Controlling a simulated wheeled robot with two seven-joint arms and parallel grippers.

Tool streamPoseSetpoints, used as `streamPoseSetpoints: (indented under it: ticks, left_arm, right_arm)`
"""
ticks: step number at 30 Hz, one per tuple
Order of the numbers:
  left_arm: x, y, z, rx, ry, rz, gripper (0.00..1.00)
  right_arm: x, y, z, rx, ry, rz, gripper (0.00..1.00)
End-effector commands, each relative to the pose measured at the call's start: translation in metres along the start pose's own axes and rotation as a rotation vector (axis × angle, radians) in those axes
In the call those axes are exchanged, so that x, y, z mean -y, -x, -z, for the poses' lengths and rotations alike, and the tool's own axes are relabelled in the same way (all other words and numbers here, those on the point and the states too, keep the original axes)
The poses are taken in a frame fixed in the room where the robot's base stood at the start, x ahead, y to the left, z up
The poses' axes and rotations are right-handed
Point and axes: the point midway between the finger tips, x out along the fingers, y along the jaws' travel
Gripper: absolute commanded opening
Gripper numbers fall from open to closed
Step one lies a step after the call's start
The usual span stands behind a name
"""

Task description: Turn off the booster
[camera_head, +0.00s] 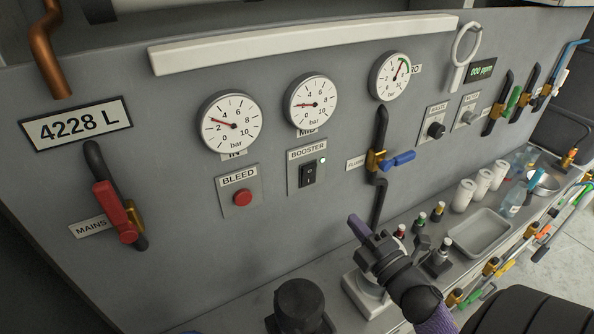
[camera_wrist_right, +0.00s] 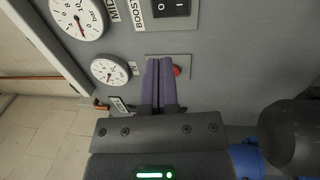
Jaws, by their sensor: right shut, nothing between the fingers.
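The booster plate (camera_head: 293,181) is on the grey wall panel, with a black rocker switch (camera_head: 309,174) and a green light (camera_head: 323,160) that is lit. The rocker also shows at the top of the right wrist view (camera_wrist_right: 171,8), partly cut off; which side is pressed in is not clear. My right gripper (camera_head: 357,226) has purple fingers, shut and empty. It is below and to the right of the booster plate in the head view, apart from the switch. The shut fingers also show in the right wrist view (camera_wrist_right: 159,66). My left gripper is not in view.
A red bleed button (camera_head: 242,198) is left of the booster. A blue-handled valve (camera_head: 398,160) on a black pipe is to its right. Gauges (camera_head: 311,101) sit above. Several bottles, white cups and a metal tray (camera_head: 476,234) stand on the counter below.

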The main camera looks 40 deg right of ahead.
Motion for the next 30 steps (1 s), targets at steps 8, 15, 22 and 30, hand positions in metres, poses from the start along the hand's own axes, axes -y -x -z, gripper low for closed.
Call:
streamPoseSetpoints:
  ticks: [8,15,22,30]
  left_arm:
    - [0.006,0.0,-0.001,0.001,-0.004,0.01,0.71]
    - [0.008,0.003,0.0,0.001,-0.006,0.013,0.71]
    - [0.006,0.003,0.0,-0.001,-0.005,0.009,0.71]
    - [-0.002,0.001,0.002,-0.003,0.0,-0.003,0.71]
  right_arm:
    - [0.002,-0.003,0.0,0.0,-0.004,0.002,0.0]
    - [0.0,-0.046,0.0,0.0,-0.004,-0.001,0.0]
    - [0.001,-0.096,0.0,0.001,-0.006,0.0,0.0]
    - [0.003,-0.135,0.0,0.002,-0.007,0.003,0.0]
